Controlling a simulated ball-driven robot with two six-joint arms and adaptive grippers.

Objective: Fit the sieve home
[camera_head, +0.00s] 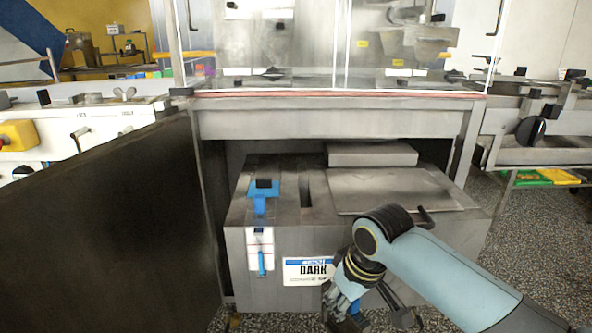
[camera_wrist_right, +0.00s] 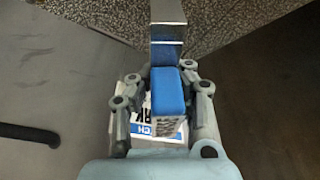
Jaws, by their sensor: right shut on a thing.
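My right gripper (camera_head: 350,300) hangs in front of the steel tank (camera_head: 400,235), near its "DARK" label (camera_head: 308,271). In the right wrist view its fingers are shut on a blue grip block (camera_wrist_right: 168,90). A flat metal piece (camera_wrist_right: 167,38) extends from the block; I take the two to be the sieve. In the head view the arm and fingers hide most of it. A narrow dark slot (camera_head: 305,187) is open in the tank's top, up and to the left of the gripper. The held piece is outside the slot. My left gripper is out of view.
A blue fitting (camera_head: 263,197) stands left of the slot. A flat lid (camera_head: 395,190) and a raised box (camera_head: 372,154) occupy the right of the tank top. The machine frame (camera_head: 340,118) overhangs behind. A dark panel (camera_head: 110,235) stands at left.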

